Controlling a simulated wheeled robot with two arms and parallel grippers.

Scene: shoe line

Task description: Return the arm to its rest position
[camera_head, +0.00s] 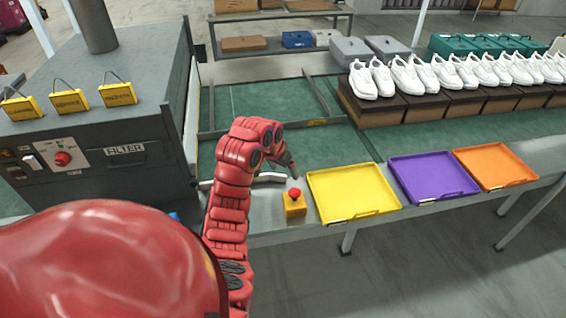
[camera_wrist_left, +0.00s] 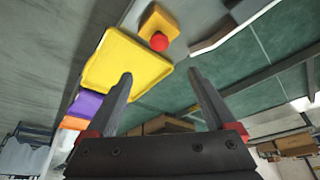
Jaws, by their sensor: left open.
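My left arm is red and reaches up from the bottom of the head view. Its gripper (camera_head: 288,164) is over the green belt, left of the yellow tray. In the left wrist view the two dark fingers of the left gripper (camera_wrist_left: 160,95) are spread apart with nothing between them. The yellow tray (camera_wrist_left: 100,62) and the yellow box with a red button (camera_wrist_left: 158,22) lie beyond the fingers. My right gripper is in neither view.
A yellow tray (camera_head: 352,192), a purple tray (camera_head: 433,177) and an orange tray (camera_head: 494,166) line the front ledge. The emergency button box (camera_head: 294,208) sits beside the yellow tray. White shoes (camera_head: 448,75) stand on brown boxes behind. A grey filter machine (camera_head: 110,140) is at left.

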